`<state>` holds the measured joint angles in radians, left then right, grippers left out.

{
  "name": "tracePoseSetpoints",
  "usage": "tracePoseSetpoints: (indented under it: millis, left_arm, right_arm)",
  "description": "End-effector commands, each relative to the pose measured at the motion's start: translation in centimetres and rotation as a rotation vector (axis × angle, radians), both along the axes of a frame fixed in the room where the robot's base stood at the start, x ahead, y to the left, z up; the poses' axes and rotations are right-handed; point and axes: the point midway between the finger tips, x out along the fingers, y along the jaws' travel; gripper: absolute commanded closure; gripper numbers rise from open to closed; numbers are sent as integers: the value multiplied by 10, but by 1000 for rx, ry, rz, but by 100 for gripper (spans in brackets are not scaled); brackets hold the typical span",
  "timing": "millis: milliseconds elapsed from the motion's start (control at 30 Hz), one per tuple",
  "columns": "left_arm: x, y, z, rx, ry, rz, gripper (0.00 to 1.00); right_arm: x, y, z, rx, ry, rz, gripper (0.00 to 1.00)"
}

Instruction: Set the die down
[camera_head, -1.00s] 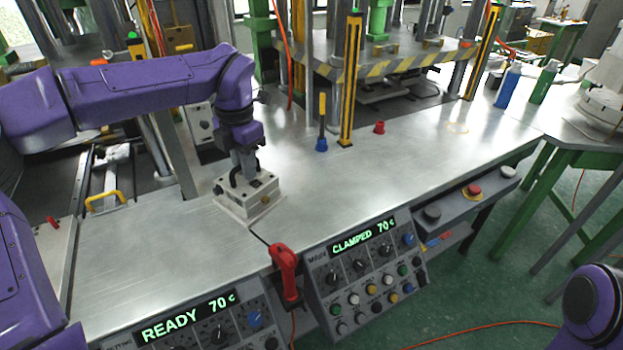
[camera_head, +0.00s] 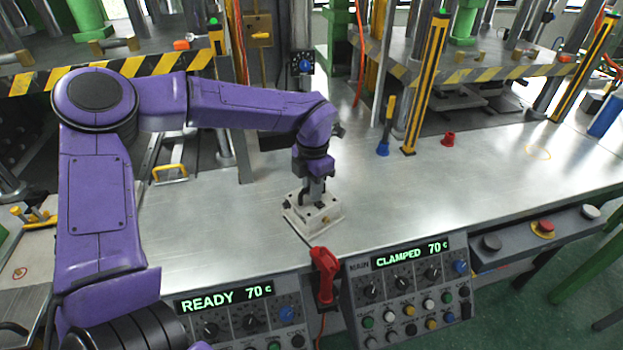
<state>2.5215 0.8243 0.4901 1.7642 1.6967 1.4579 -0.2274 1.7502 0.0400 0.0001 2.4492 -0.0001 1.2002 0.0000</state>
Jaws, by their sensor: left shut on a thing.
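The die (camera_head: 300,222) is a pale, low square block with small knobs and a brass-coloured fitting on its front. It is on or just above the metal table (camera_head: 230,230), behind the red-handled tool; I cannot tell if it touches. My left gripper (camera_head: 314,200) points down from above and is shut on the die's top part. The fingertips are partly hidden by the die's fittings. My right gripper is not in view.
A red-handled tool (camera_head: 323,272) stands at the table's front edge, between two control panels reading READY (camera_head: 207,302) and CLAMPED (camera_head: 398,257). A blue-and-yellow tool (camera_head: 386,130) and a red cup (camera_head: 448,139) stand farther back. The table's right half is mostly clear.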

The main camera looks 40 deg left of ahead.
Motion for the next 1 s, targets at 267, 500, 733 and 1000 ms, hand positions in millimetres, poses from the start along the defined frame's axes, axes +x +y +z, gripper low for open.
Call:
tracePoseSetpoints:
  millis: [267,500,733,1000]
  left_arm:
    - [-1,0,-4,-1,4,0,76]
    - [-2,0,-3,-1,4,0,57]
    - [-1,0,10,0,0,1,57]
    - [0,-1,79,1,-1,1,57]
  right_arm:
    - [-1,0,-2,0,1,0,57]
    - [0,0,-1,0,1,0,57]
    - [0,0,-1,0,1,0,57]
    - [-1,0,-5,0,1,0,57]
